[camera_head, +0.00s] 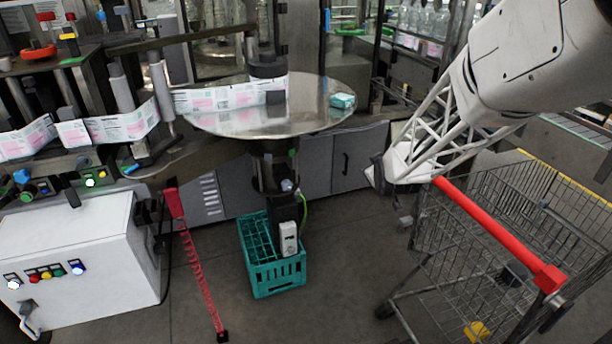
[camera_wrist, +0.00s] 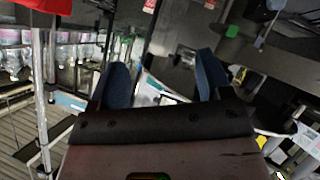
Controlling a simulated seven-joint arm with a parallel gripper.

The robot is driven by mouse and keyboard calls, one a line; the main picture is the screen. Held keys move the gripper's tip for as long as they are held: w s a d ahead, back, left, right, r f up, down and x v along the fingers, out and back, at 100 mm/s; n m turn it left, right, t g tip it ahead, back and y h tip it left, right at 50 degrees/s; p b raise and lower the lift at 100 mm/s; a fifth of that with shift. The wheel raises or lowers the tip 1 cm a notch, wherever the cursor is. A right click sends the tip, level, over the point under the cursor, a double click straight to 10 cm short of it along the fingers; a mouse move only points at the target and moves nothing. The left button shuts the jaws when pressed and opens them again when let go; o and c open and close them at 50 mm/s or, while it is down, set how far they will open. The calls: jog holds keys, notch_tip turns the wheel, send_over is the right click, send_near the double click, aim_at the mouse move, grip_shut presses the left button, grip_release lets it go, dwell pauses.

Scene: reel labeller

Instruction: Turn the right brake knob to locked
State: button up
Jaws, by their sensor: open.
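My gripper (camera_head: 378,175) hangs at the right, above the floor beside the trolley, and is seen side-on in the head view. In the wrist view its two blue-grey fingers (camera_wrist: 163,75) stand wide apart with nothing held between them. The labeller's round metal reel table (camera_head: 330,112) is left of my gripper, with a dark hub (camera_head: 268,68) and a label web (camera_head: 215,99). A small blue-and-white fitting (camera_head: 288,186) sits on the dark column under the table. I cannot tell which part is the right brake knob or how it is set.
A wire trolley with a red handle (camera_head: 497,233) stands just right of and below my gripper. A teal crate (camera_head: 278,279) sits on the floor under the table. A white control box (camera_head: 75,250) is at lower left. A teal packet (camera_head: 342,100) lies on the table.

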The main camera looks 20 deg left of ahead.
jog(key=w+a+f+n+t+y, duration=0.1)
jog(key=a+f+n+y, duration=0.1)
jog(key=a+f, duration=0.4)
jog(key=w+a+f+n+y, duration=0.1)
jog(key=w+a+f, duration=0.15)
jog(key=a, duration=0.55)
jog(key=n+y, duration=0.4)
send_near(287, 187)
jog(key=shift+w+a+f+t, duration=0.25)
jog(key=shift+w+a+t, duration=0.15)
jog(key=shift+w+a, duration=0.65)
jog(key=shift+a, duration=0.1)
jog(key=shift+x, duration=3.8)
jog(key=shift+r, duration=0.1)
jog(key=c, duration=0.9)
